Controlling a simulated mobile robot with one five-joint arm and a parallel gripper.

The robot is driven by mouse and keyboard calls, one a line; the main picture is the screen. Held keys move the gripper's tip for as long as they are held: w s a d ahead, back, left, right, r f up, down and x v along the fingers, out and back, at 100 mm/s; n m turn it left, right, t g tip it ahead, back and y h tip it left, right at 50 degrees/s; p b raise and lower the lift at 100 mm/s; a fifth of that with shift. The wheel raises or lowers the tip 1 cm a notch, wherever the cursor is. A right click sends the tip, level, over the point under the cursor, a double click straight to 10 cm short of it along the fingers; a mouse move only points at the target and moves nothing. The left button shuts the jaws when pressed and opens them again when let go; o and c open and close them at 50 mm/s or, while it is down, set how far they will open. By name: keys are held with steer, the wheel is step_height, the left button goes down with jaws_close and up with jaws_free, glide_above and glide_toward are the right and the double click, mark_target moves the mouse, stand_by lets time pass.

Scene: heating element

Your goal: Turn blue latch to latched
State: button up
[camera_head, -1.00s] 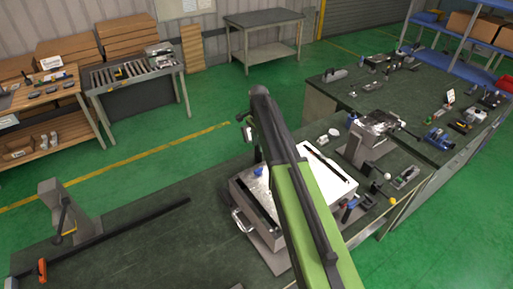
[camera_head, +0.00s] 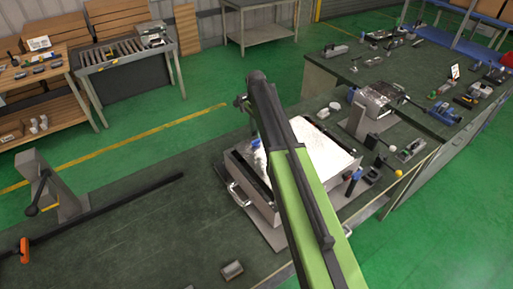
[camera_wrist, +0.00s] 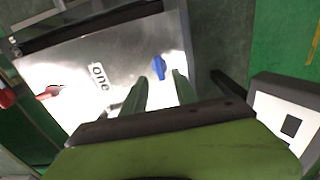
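The blue latch (camera_wrist: 159,67) is a small blue knob on the bright metal plate of a box (camera_wrist: 70,70), near the plate's right side in the wrist view. My gripper (camera_wrist: 160,78) is open, with its two green fingers apart. In the picture the latch shows between and just beyond the fingertips. I cannot tell the height gap or any contact. A bit of blue, probably this latch, shows left of my arm in the head view (camera_head: 255,142). My arm hides part of the box (camera_head: 328,150) there, and the fingers are not visible.
A red latch (camera_wrist: 50,92) and a label reading "one" (camera_wrist: 99,76) are on the same plate. The box has a metal handle (camera_head: 237,194). A grey stand (camera_head: 368,122) with a lever is to its right. The bench (camera_head: 140,235) is mostly clear at left.

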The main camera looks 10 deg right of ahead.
mark_target(256, 140)
step_height(256, 140, down, 6)
steer(key=b, duration=0.4)
steer(key=shift+r, duration=0.25)
steer(key=shift+r, duration=0.1)
steer(key=shift+c, duration=0.2)
jaws_close()
steer(key=shift+d, duration=0.1)
